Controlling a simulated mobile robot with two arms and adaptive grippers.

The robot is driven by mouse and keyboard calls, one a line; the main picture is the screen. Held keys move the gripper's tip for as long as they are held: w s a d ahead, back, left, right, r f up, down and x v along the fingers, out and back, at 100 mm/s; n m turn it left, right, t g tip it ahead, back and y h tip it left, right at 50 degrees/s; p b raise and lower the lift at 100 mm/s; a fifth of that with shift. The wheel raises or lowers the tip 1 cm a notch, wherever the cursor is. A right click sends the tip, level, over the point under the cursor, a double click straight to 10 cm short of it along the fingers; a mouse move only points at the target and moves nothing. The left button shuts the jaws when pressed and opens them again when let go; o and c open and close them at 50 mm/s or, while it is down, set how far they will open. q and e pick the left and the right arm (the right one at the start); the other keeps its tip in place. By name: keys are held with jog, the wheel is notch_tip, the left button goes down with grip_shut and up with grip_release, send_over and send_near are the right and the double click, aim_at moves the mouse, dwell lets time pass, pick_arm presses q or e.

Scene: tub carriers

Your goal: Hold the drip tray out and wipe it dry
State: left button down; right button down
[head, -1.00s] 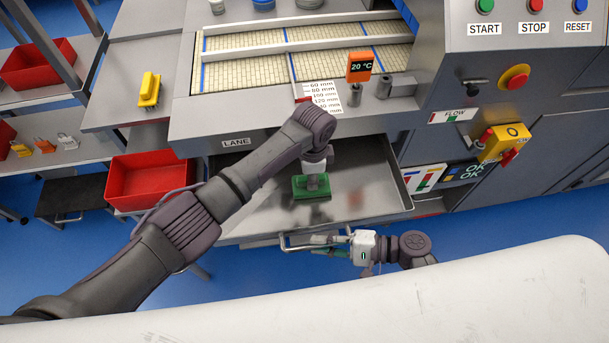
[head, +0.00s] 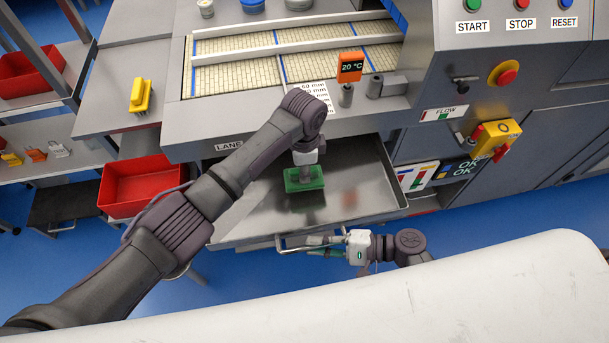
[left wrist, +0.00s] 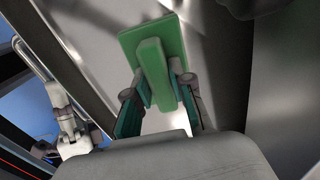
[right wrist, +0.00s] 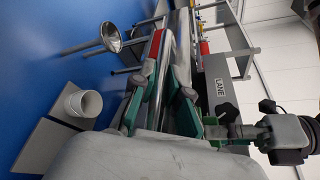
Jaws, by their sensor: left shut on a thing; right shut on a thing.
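The drip tray (head: 368,182) is a grey metal pan pulled out from under the machine's lane. Its bar handle (head: 284,246) runs along the front. My right gripper (head: 328,245) is shut on the handle; the right wrist view shows its green fingers around it. A green wiping block (head: 293,186) with a raised grip rests on or just above the tray floor. My left gripper (head: 305,166) comes from above, shut on the block's grip (left wrist: 153,58). Part of the tray is hidden by my left arm. Faint reddish patches, perhaps reflections, show on the tray floor.
A red bin (head: 128,193) stands left of the tray. A yellow brush (head: 140,97) lies on the steel side table. The orange 20 °C display (head: 350,67) stands on the machine edge above. Blue floor lies in front of the tray.

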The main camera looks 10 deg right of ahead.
pick_arm(q)
jog(key=shift+r, duration=2.45)
pick_arm(e)
jog(key=shift+s+f, duration=0.1)
jog(key=c, duration=1.1)
grip_release()
jog(key=v, duration=1.2)
pick_arm(q)
jog(key=shift+d, duration=0.1)
